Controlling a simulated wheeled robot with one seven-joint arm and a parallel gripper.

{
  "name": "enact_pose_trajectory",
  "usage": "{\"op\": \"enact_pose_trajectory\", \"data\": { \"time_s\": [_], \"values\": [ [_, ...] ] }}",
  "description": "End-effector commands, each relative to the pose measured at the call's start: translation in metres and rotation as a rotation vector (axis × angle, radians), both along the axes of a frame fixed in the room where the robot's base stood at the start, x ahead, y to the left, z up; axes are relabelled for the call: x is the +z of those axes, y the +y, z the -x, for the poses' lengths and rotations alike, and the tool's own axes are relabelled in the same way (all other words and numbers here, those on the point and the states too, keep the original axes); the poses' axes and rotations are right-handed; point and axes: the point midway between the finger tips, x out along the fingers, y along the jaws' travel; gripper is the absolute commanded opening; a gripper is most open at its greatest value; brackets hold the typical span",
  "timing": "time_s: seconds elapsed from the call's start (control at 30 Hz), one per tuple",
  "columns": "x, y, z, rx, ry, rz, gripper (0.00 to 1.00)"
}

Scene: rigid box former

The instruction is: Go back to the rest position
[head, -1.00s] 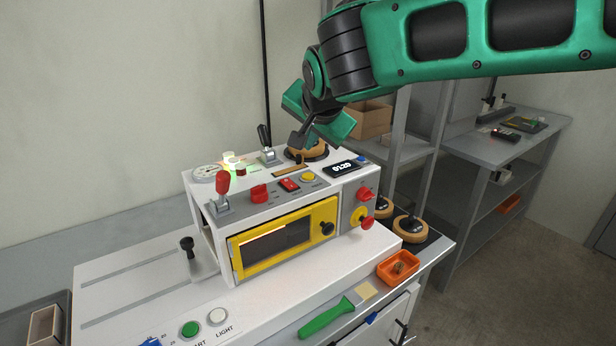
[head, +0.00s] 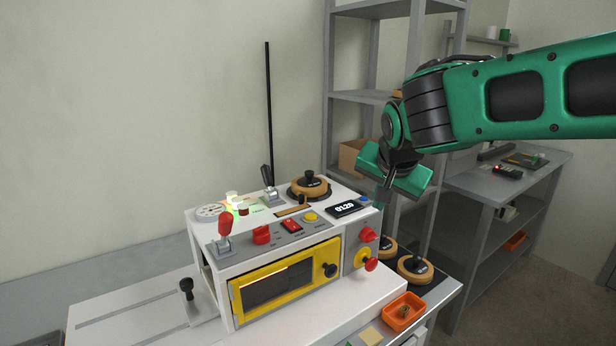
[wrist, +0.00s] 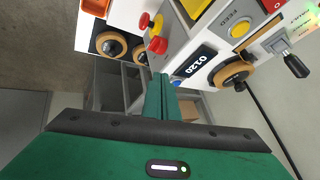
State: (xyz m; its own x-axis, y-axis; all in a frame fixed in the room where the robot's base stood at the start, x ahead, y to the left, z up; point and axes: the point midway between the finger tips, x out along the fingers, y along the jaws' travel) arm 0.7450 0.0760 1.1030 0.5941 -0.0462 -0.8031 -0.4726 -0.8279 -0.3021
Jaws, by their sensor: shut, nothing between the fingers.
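My gripper (head: 381,208) hangs to the right of the white box-forming machine (head: 345,300), in front of the grey shelf rack, apart from the machine. In the wrist view its green fingers (wrist: 160,98) are together with nothing between them. The machine has a yellow-framed window (head: 285,280), a red lever (head: 225,232), red and yellow knobs, and a display (head: 347,208) reading 0120. A round wooden weight with a black knob (head: 310,186) sits on top of the machine. It also shows in the wrist view (wrist: 232,73).
Two similar wooden weights (head: 414,268) stand on the bench right of the machine, near an orange tray (head: 403,311). A grey shelf rack (head: 373,97) stands behind my arm. A grey side bench (head: 500,180) is at the right.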

Motion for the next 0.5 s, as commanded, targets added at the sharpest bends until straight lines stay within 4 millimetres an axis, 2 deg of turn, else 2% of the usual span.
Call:
{"op": "enact_pose_trajectory", "data": {
  "time_s": [0.03, 0.2, 0.27, 0.37, 0.4, 0.5],
  "values": [
    [-0.007, -0.035, 0.011, -0.021, 0.037, 0.026, 0.00],
    [-0.037, -0.128, 0.066, -0.042, 0.189, 0.093, 0.00],
    [-0.048, -0.157, 0.091, -0.047, 0.248, 0.105, 0.00],
    [-0.067, -0.198, 0.138, -0.046, 0.347, 0.108, 0.00],
    [-0.074, -0.212, 0.159, -0.044, 0.387, 0.102, 0.00],
    [-0.093, -0.237, 0.214, -0.029, 0.481, 0.074, 0.00]
  ]
}}
